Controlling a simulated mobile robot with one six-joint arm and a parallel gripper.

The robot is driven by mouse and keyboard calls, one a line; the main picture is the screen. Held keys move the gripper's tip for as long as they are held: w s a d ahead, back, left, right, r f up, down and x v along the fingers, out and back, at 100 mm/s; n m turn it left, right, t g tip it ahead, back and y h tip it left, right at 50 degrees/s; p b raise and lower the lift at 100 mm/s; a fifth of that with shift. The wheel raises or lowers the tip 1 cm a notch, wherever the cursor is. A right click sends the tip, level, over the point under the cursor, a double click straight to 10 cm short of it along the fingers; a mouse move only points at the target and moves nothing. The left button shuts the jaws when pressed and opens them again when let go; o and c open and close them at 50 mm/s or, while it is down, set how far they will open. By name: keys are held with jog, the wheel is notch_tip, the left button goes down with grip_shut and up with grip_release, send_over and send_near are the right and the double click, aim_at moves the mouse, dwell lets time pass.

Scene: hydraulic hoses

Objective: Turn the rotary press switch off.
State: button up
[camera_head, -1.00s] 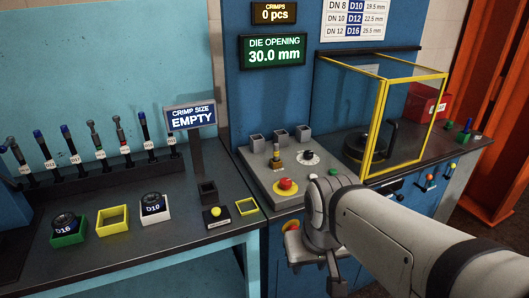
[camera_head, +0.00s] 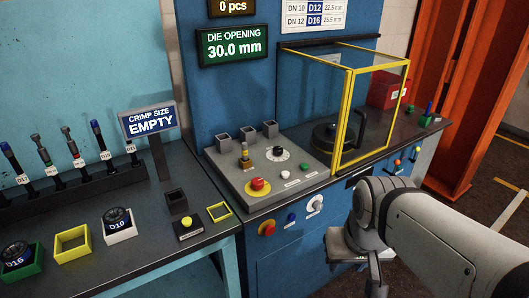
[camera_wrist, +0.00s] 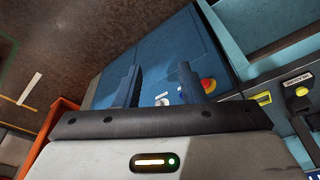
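On the blue press front below the control panel, in the head view, are a red-orange rotary knob on a yellow plate (camera_head: 267,228), a small blue fitting (camera_head: 291,217) and a white round fitting with a handle (camera_head: 315,204). A black knob on a white dial (camera_head: 278,153) sits on the panel top. I cannot tell for sure which is the press switch. My gripper (camera_wrist: 159,70) is open and empty, its two fingers apart. In the wrist view the red-and-yellow knob (camera_wrist: 208,85) shows beside the right finger and the white fitting (camera_wrist: 162,99) between the fingers, both beyond them.
The grey control panel (camera_head: 228,176) carries a red emergency button (camera_head: 259,187). A yellow-framed guard (camera_head: 345,115) stands right of it. The left bench holds a yellow square holder (camera_head: 72,243) and a CRIMP SIZE EMPTY sign (camera_head: 150,120). Floor is free at right.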

jog(key=shift+o, duration=0.8)
jog(key=o, duration=0.3)
jog(key=shift+m+g, duration=0.3)
jog(key=shift+m, duration=0.2)
jog(key=w+r, duration=0.1)
jog(key=w, duration=0.2)
jog(key=w+a+r+p, duration=0.1)
jog(key=w+r, duration=0.1)
jog(key=w, duration=0.1)
jog(key=w+a+r+p, duration=0.1)
jog(key=w, duration=0.2)
jog(key=shift+w+a+r, duration=0.25)
jog(key=shift+w+r, duration=0.05)
jog(key=shift+o, duration=0.2)
jog(key=m+g+p, duration=0.2)
jog(key=m+p, duration=0.1)
jog(key=p, duration=0.2)
send_over(258, 180)
notch_tip(258, 180, down, 5)
jog(key=shift+s+d, duration=0.15)
jog(key=shift+f, duration=0.3)
jog(key=shift+w+a+f, duration=0.2)
jog(key=shift+f, duration=0.15)
notch_tip(258, 180, down, 7)
jog(key=shift+p, duration=0.45)
